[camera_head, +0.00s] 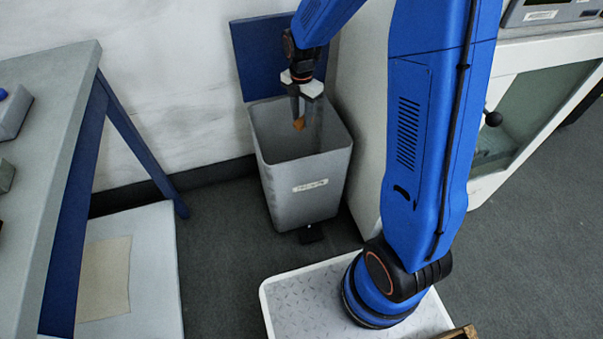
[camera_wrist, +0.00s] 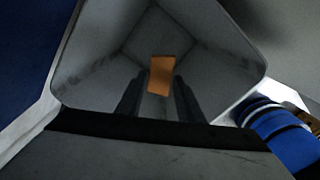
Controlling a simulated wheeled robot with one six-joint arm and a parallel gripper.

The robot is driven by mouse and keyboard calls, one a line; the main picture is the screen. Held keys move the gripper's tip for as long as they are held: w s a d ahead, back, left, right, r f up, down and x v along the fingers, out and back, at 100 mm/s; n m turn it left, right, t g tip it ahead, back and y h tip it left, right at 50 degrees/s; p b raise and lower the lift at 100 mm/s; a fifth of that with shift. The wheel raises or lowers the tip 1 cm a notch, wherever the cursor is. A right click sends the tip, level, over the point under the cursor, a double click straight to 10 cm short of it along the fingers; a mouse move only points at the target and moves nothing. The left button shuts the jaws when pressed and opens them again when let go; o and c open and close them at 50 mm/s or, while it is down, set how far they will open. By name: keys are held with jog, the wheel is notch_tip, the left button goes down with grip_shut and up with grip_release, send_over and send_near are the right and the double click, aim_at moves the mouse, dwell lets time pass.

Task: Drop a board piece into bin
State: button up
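A grey bin (camera_head: 310,187) with a white label stands on the floor by the wall, its blue lid (camera_head: 262,60) raised behind it. My gripper (camera_head: 298,112) points down into the open mouth of the bin. A small orange-brown board piece (camera_head: 299,124) sits at its fingertips. In the wrist view the board piece (camera_wrist: 161,75) shows between the two dark fingers of my gripper (camera_wrist: 161,85), which appear to close on its sides. The bin's inner walls (camera_wrist: 105,75) surround it in that view.
A grey table (camera_head: 45,90) with blue legs stands at the left, over a pale low platform (camera_head: 158,265). A white cabinet (camera_head: 545,80) with a glass front is at the right. A black pedal (camera_head: 310,234) lies at the bin's foot. Dark floor (camera_head: 225,270) is clear in front.

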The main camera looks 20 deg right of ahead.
jog(key=shift+o, duration=1.3)
notch_tip(320, 180, up, 17)
jog(key=shift+r, duration=0.2)
